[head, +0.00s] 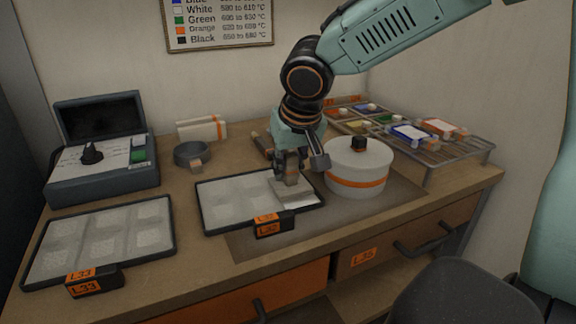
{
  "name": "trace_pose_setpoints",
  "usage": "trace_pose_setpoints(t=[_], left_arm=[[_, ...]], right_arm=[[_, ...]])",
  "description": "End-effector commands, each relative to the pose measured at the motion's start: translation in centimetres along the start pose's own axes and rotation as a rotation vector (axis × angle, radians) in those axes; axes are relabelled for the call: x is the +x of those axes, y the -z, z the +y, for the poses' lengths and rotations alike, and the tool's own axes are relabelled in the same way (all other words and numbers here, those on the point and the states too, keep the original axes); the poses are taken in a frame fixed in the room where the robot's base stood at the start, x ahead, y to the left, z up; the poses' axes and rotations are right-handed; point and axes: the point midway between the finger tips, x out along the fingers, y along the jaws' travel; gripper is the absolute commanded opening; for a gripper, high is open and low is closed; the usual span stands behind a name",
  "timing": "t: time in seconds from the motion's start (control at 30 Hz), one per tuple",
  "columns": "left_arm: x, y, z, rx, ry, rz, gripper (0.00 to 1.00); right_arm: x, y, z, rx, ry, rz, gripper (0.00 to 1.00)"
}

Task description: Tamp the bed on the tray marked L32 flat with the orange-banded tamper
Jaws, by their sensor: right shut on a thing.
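My right gripper (289,160) reaches down from the upper right and is shut on the handle of the tamper. The tamper (294,196) is a pale block with a brownish-orange upper part, upright over the right end of the tray marked L32. Its foot is at the bed; I cannot tell if it presses on it. The bed under the tamper is hidden. My left gripper is not in view.
A second tray marked L33 (34,250) lies at the left. A white lidded pot with an orange band (357,182) stands close right of the tamper. A wire rack (470,150) with coloured samples, a grey ring (190,154) and a control box (100,183) stand farther back.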

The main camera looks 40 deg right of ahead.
Motion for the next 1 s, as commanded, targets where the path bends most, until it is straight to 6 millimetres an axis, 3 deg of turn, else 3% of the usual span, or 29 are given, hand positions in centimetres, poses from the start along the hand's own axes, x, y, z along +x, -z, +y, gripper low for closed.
trace_pose_setpoints(t=[0.17, 0.8, 1.0], left_arm=[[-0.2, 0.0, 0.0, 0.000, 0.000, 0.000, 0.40], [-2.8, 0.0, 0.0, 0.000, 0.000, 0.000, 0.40], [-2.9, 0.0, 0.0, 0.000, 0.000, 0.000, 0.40]], right_arm=[[-0.1, 0.0, -0.4, -0.002, -0.004, 0.000, 0.00], [-0.2, 0.1, -5.8, -0.003, -0.003, 0.000, 0.00], [-0.1, 0.0, -6.2, 0.000, 0.000, 0.001, 0.00]])
